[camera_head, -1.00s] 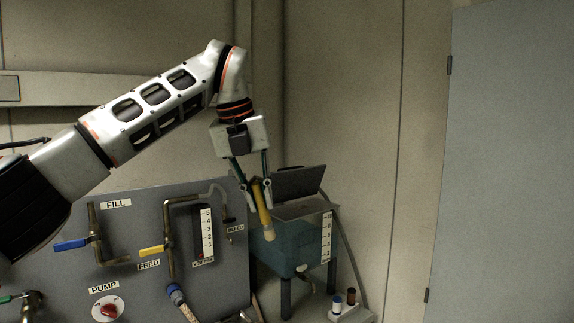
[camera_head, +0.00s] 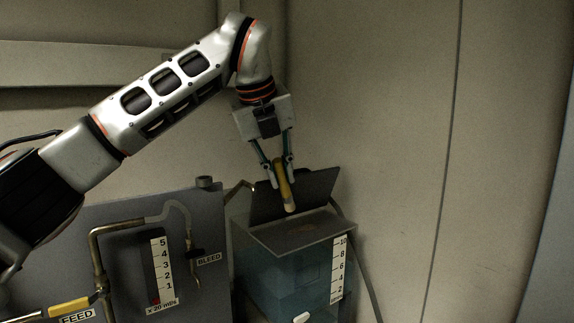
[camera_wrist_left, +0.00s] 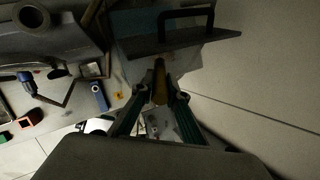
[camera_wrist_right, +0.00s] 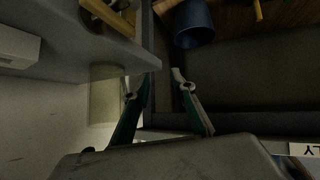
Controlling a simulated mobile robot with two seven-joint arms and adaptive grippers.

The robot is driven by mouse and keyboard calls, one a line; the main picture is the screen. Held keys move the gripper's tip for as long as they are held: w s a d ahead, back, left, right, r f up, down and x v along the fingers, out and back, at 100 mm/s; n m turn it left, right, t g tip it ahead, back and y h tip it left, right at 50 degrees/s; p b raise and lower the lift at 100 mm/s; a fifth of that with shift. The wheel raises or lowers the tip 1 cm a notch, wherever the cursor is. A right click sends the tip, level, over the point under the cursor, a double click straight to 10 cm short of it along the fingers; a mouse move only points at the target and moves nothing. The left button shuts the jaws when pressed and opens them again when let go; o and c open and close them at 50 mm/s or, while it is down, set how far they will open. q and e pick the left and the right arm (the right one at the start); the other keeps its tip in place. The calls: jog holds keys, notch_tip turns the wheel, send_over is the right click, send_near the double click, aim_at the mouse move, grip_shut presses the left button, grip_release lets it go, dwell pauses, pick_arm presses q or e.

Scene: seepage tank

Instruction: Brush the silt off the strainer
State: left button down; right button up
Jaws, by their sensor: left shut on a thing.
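My left gripper (camera_head: 280,172) is shut on a brush with a yellow handle (camera_head: 284,189) and a pale tip that points down. In the head view the tip shows over the top of the blue-green tank (camera_head: 285,285), in front of its raised dark lid (camera_head: 318,189); I cannot tell if it touches anything. A grey surface (camera_head: 272,241) at the tank top bears a faint brownish patch, perhaps silt on the strainer. The left wrist view shows the yellow handle (camera_wrist_left: 159,80) between the fingers. My right gripper (camera_wrist_right: 160,82) is open and empty, seen only in its wrist view.
A grey panel (camera_head: 205,270) with pipes, a yellow FEED handle (camera_head: 69,307) and a scale stands left of the tank. A hose runs down the tank's right side. A dark blue cup (camera_wrist_right: 194,22) is near the right gripper. The wall at right is clear.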

pick_arm(q)
jog(key=shift+w+d, duration=0.1)
jog(key=shift+w, duration=0.5)
jog(key=shift+s+r, duration=0.1)
jog(key=shift+s, duration=0.1)
jog(key=shift+w+f, duration=0.1)
jog(key=shift+f, duration=2.75)
jog(key=shift+f+b, duration=0.4)
jog(key=shift+b, duration=0.05)
jog(key=shift+w+d, duration=0.15)
dwell(0.4)
